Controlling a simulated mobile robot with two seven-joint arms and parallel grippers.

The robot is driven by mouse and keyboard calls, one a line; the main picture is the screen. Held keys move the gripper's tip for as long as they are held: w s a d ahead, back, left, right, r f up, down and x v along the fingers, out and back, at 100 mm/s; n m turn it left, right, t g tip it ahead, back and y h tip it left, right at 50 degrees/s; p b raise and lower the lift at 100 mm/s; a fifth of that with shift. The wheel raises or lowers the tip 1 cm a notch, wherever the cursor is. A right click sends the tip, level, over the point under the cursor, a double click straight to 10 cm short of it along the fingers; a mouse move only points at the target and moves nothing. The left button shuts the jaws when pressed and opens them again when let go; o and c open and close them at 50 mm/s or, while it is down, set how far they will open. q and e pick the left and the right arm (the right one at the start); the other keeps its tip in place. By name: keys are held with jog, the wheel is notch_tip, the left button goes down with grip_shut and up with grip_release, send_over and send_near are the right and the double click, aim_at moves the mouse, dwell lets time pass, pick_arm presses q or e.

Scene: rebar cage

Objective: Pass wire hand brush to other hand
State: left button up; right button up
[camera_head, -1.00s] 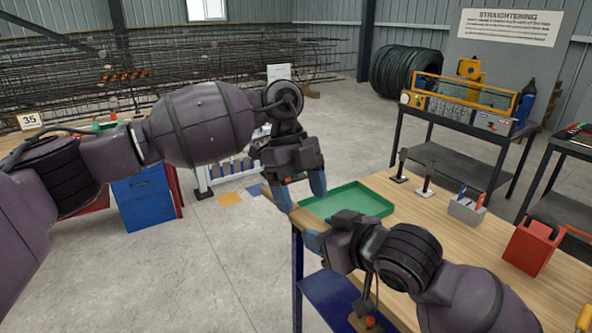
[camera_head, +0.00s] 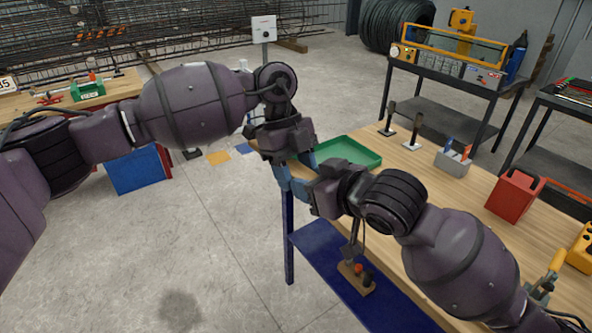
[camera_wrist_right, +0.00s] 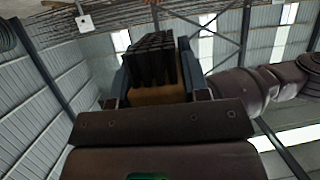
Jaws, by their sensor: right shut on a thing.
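The wire hand brush (camera_wrist_right: 157,94) shows in the right wrist view as a brown wooden block with a dense pack of dark bristles. My right gripper (camera_wrist_right: 156,82) is shut on it, one finger on each side. There my right gripper (camera_head: 300,188) is at the near left edge of the workbench (camera_head: 440,195). My left gripper (camera_head: 294,166) points down just above it, its fingers apart. The two grippers' fingertips overlap in the picture; I cannot tell whether the left fingers touch the brush.
A green tray (camera_head: 350,151) lies on the bench behind the grippers. Farther right are two upright dark-handled tools, a grey holder (camera_head: 453,163) and a red box (camera_head: 515,197). A blue lower shelf (camera_head: 350,270) is under the bench. Open concrete floor lies left.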

pick_arm(q)
jog(key=c, duration=0.4)
jog(key=shift+c, duration=0.5)
pick_arm(e)
jog(key=o, duration=1.1)
jog(key=shift+c, duration=0.2)
jog(key=shift+s, duration=0.1)
